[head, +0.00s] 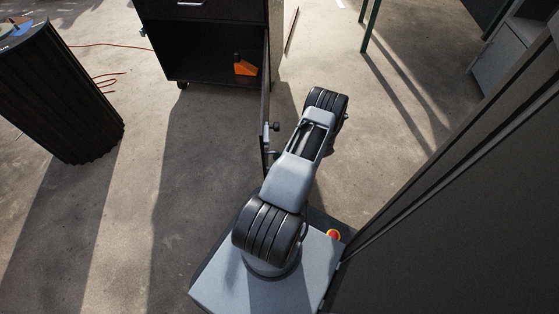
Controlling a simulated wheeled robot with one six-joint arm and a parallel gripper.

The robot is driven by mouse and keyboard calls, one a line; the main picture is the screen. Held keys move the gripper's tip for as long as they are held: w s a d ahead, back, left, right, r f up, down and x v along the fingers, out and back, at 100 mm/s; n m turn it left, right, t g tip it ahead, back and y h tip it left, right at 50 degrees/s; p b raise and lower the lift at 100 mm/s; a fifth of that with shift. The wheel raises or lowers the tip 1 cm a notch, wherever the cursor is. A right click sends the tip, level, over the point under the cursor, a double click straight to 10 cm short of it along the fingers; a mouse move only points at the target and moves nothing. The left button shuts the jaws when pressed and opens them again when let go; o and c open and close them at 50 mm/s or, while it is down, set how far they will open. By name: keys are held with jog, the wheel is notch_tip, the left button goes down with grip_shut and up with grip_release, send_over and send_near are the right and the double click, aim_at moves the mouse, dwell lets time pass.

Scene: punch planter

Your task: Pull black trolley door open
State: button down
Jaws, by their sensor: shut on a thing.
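The black trolley (212,40) stands at the top centre with its lower compartment open to view. Its door (266,95) shows almost edge-on as a thin dark panel, swung out from the right side of the compartment towards me. Small dark fittings (274,128) stick out to the right near the door's near end; I cannot tell exactly what they are. My arm reaches from the lower middle up towards the right of the door.
An orange object (245,67) sits inside the trolley compartment. A dark ribbed planter (58,92) stands at the left, with an orange cable (105,45) on the floor behind it. A large dark panel (465,220) fills the right side. Floor left of the door is clear.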

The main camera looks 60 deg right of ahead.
jog(key=shift+s+a+f, duration=0.1)
jog(key=shift+f, duration=0.05)
jog(key=c, duration=1.1)
grip_release()
jog(key=shift+c, duration=0.2)
